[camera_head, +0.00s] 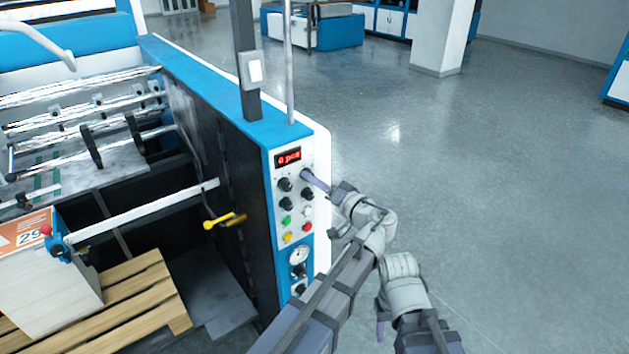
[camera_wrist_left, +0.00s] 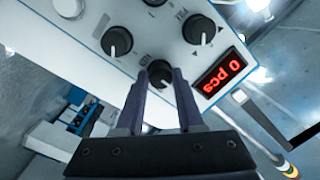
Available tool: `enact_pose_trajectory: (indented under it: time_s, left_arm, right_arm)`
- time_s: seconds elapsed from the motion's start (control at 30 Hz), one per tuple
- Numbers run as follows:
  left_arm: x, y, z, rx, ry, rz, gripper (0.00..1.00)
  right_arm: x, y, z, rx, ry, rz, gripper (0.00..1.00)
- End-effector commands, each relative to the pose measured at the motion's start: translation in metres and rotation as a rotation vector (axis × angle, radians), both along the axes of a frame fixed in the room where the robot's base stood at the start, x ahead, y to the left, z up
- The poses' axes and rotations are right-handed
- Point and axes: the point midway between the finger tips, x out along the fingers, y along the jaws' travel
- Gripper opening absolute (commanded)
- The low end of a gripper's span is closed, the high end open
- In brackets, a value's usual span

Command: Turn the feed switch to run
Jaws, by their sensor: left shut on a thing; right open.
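The feed switch is a round black knob (camera_wrist_left: 160,71) beside the red display in the left wrist view. My left gripper (camera_wrist_left: 161,88) has its two purple fingers on either side of this knob and is shut on it. In the head view my left gripper (camera_head: 307,177) reaches the upper right of the control panel (camera_head: 318,160), and its fingers hide the knob there. The lettering around the knob is too small and partly covered, so its setting cannot be read. My right gripper (camera_head: 381,330) is open and empty, low in front of the panel.
The display (camera_head: 288,158) reads 0 pcs. Other black knobs (camera_head: 285,184) and several coloured buttons (camera_head: 287,221) sit close below the gripped knob. A yellow-handled lever (camera_head: 222,221) sticks out at the machine's left side. The floor to the right is clear.

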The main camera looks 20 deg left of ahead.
Motion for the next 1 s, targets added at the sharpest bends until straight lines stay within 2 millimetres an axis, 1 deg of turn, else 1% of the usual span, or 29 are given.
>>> enact_pose_trajectory:
  time_s: [0.47, 0.67, 1.0]
  left_arm:
    - [0.0001, -0.0010, -0.0002, 0.026, 0.032, -0.003, 0.00]
    - [0.0000, -0.0011, -0.0011, 0.100, 0.126, -0.003, 0.00]
    - [-0.0004, -0.0010, -0.0018, 0.294, 0.376, -0.003, 0.00]
  right_arm:
    - [0.0000, 0.0000, -0.0012, 0.000, 0.000, 0.000, 0.50]
    - [0.0000, 0.0000, -0.0040, 0.000, 0.000, 0.000, 0.50]
    - [0.0001, 0.0000, -0.0100, 0.000, 0.000, -0.001, 0.50]
